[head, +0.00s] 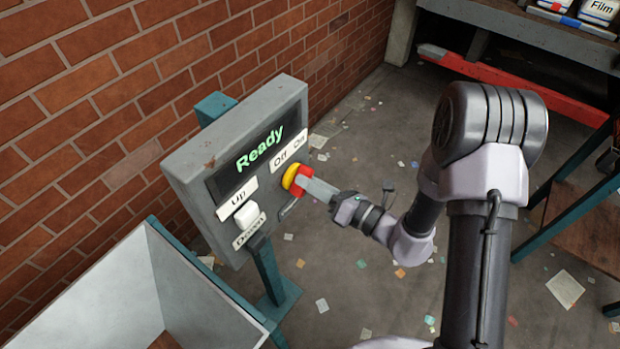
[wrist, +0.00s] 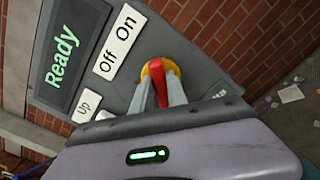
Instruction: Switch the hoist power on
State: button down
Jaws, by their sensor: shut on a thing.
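A grey control box (head: 180,170) on a teal post carries a dark display (head: 258,150) with "Ready" in green letters. Below the "Off" and "On" labels (head: 289,152) is a rotary switch (head: 290,178) with a yellow base and red handle. It also shows in the wrist view (wrist: 155,68). My gripper (head: 304,184) is shut on the red handle, one finger on each side in the wrist view (wrist: 160,95). The fingers hide part of the handle, so I cannot tell which label it points to.
A white rocker (head: 248,215) between "Up" and "Down" labels sits left of the switch. A pale open bin (head: 190,285) stands below the box. A brick wall (head: 120,70) is close behind. The floor is open, with scattered paper scraps.

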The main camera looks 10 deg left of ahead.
jog(key=c, duration=1.3)
grip_release()
jog(key=v, duration=1.7)
jog(key=shift+s+d, duration=0.15)
jog(key=shift+d, duration=0.05)
